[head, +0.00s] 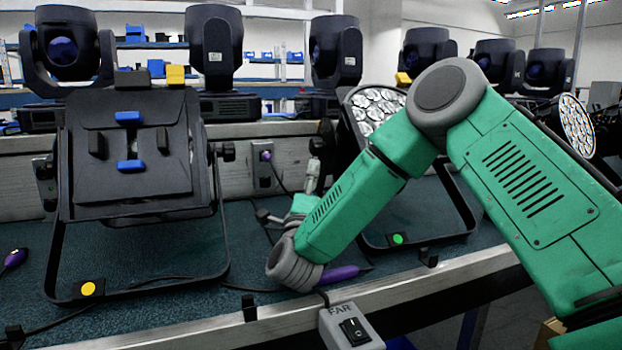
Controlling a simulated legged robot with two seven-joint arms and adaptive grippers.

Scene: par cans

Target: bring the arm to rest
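My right arm, green with grey joints, comes in from the right, bends at a high elbow and drops to a grey wrist low over the bench. My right gripper (313,176) seems to be the small grey part beyond the wrist, partly hidden by the forearm; its fingers are too small to read. My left gripper is out of view. A black par can (133,185) stands at left with its back plate towards me and a yellow dot on its stand. A second par can (375,108) with clear lenses stands behind my forearm, partly covered, with a green dot on its stand.
A switch box (351,328) marked FAR sits at the bench's front edge. Purple connectors lie at the left (15,258) and by my wrist (341,272). Cables cross the dark bench mat (190,305). Several moving-head lights (213,45) line the back. Another lensed lamp (576,126) is at right.

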